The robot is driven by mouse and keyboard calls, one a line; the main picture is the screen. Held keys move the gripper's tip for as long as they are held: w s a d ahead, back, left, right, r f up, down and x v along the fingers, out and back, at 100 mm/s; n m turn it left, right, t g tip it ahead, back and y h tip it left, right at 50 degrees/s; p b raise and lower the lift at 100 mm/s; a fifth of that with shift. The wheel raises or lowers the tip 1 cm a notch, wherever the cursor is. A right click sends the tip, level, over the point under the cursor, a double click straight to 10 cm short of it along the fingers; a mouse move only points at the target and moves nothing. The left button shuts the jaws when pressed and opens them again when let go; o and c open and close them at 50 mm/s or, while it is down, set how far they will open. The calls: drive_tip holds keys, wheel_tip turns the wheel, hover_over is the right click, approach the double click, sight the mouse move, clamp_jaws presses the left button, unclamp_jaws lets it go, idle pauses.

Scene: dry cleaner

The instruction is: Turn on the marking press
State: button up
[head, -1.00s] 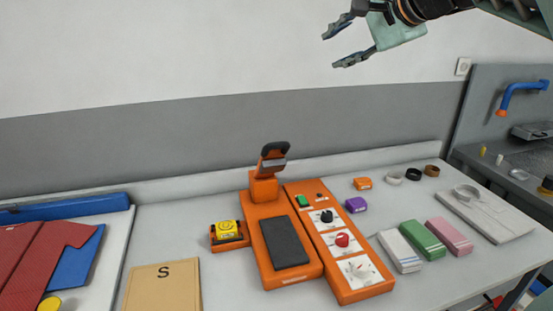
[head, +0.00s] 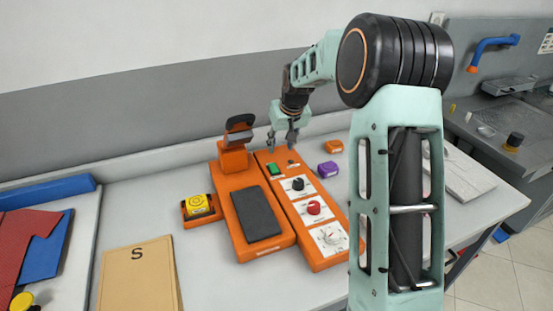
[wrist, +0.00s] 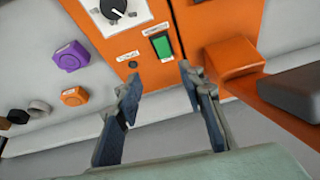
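The orange marking press (head: 226,190) stands on the table with its black-handled upper arm (head: 239,128) raised over a dark pad (head: 258,215). Its control panel (head: 323,262) runs along its right side. At the panel's far end is a green rocker switch (head: 275,168), also seen in the wrist view (wrist: 161,46), with a small dark lamp (wrist: 133,64) beside it. A black knob (head: 298,184), red knob (head: 314,207) and white dial (head: 332,238) follow toward the front. My gripper (head: 282,146) is open and empty, just above the panel's far end; its fingertips (wrist: 160,75) flank the switch area in the wrist view.
A yellow-topped orange block (head: 199,207) sits left of the press. Purple (head: 328,169) and orange (head: 333,146) blocks lie right of the panel. A folder marked S (head: 138,275) lies front left. My arm hides part of the table's right side.

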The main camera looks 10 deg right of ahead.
sight(274, 169)
drive_tip(key=shift+n, duration=0.5)
drive_tip(key=x, duration=0.4)
drive_tip(key=p+x, duration=0.1)
drive_tip(key=x, duration=0.3)
drive_tip(key=s+x, duration=0.1)
drive_tip(key=x, duration=0.3)
drive_tip(key=shift+a+f+p, duration=0.2)
drive_tip(key=shift+f+p, duration=0.2)
